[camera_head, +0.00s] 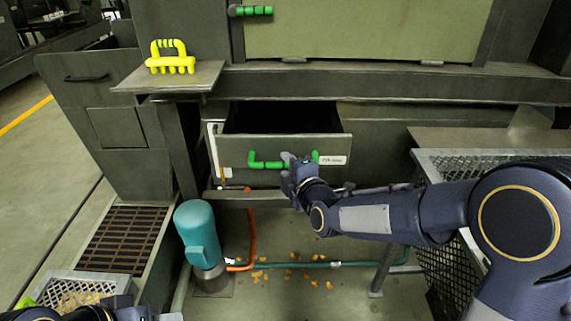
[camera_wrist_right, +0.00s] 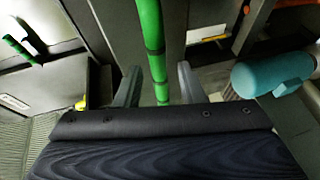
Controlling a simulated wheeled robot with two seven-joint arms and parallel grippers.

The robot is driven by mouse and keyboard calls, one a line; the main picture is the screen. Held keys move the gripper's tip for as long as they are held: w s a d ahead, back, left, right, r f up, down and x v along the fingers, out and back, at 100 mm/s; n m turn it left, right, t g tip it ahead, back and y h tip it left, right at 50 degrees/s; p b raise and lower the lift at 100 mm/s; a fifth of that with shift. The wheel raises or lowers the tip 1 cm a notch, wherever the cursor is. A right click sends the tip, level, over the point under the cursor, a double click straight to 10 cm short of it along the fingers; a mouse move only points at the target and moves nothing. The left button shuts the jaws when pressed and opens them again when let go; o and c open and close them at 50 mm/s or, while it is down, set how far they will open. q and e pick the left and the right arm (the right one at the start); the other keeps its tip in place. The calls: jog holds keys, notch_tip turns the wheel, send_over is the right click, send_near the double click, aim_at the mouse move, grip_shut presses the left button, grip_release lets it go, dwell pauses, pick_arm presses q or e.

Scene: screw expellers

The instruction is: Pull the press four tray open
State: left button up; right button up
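The press tray (camera_head: 300,145) is a grey drawer in the middle of the head view, with a green bar handle (camera_head: 265,165) and a white label (camera_head: 333,160) on its front. It stands partly open, with a dark inside showing above its front. My right gripper (camera_head: 296,168) is at the handle and hides part of it. In the right wrist view the green handle bar (camera_wrist_right: 150,45) passes between the two spread fingers of the right gripper (camera_wrist_right: 158,85), with gaps on both sides. Part of my left arm shows at the bottom left; its fingers cannot be made out.
A yellow handled tool (camera_head: 170,57) sits on a small shelf (camera_head: 195,80) at the upper left. A teal motor (camera_head: 197,232) stands below, beside an orange hose (camera_head: 250,235). A mesh-sided bin (camera_head: 490,163) is at the right. Orange bits lie on the floor below the tray.

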jog(key=v, duration=0.6)
jog(key=shift+p, duration=0.4)
jog(key=shift+d, duration=0.1)
jog(key=s+d+m+g+h, duration=0.1)
jog(key=s+d+m+g, duration=0.3)
jog(key=s+d+m, duration=0.75)
jog(key=s+d+f+m+g+h, duration=0.1)
jog(key=s+d+f+m+g, duration=0.15)
jog(key=s+m, duration=0.45)
jog(key=s+d+f+m+g, duration=0.25)
jog(key=s+m, duration=0.25)
jog(key=s, duration=0.4)
notch_tip(320, 180, up, 25)
jog(key=p, duration=2.5)
jog(key=shift+s+d+r, duration=0.2)
jog(key=shift+s, duration=0.3)
jog(key=shift+f, duration=0.1)
